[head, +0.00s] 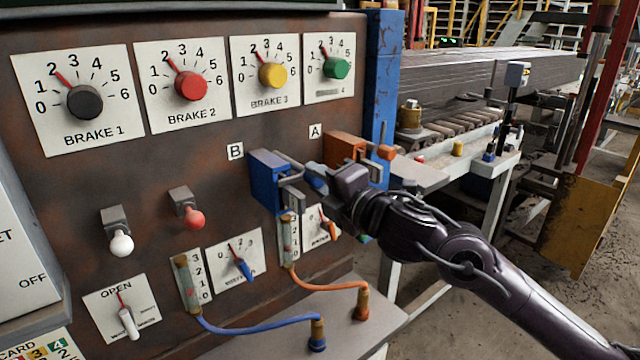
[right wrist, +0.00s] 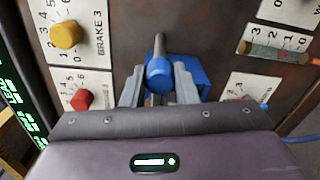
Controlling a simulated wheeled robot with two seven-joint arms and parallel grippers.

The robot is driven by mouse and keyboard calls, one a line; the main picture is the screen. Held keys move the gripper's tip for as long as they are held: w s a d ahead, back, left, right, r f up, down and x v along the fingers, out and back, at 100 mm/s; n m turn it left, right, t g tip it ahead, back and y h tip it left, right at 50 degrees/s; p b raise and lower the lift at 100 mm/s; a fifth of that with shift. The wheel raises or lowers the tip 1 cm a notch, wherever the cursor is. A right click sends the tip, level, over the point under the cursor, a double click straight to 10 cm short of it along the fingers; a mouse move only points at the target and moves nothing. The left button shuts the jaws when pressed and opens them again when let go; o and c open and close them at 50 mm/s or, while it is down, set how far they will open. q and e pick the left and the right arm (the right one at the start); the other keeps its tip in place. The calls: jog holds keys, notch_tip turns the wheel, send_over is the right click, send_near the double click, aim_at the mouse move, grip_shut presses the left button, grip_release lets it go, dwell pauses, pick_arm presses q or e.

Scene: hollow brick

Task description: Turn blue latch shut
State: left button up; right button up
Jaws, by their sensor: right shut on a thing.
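The blue latch (head: 264,180) is a blue box on the rusty panel beside the label B, with a metal bar and a blue handle. My right gripper (head: 318,182) reaches it from the right and is shut on the blue latch's handle. In the right wrist view the two grey fingers stand on either side of the blue latch's round handle end (right wrist: 159,76), with its metal bar running up behind. The fingertips are partly hidden in the head view. My left gripper is not in view.
An orange latch (head: 342,147) sits close behind my right gripper, beside label A. Brake dials, including the yellow knob (head: 273,75), are above. A red-knobbed lever (head: 193,217), a blue hose (head: 260,327) and an orange hose (head: 325,286) are left and below.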

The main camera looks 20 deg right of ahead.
dwell(0.3)
jog(key=o, duration=0.7)
jog(key=shift+s+d+f, duration=0.15)
jog(key=shift+s+d, duration=0.05)
jog(key=shift+s, duration=0.25)
jog(key=shift+b+v, duration=1.35)
jog(key=shift+v, duration=2.1)
jog(key=shift+a, duration=0.1)
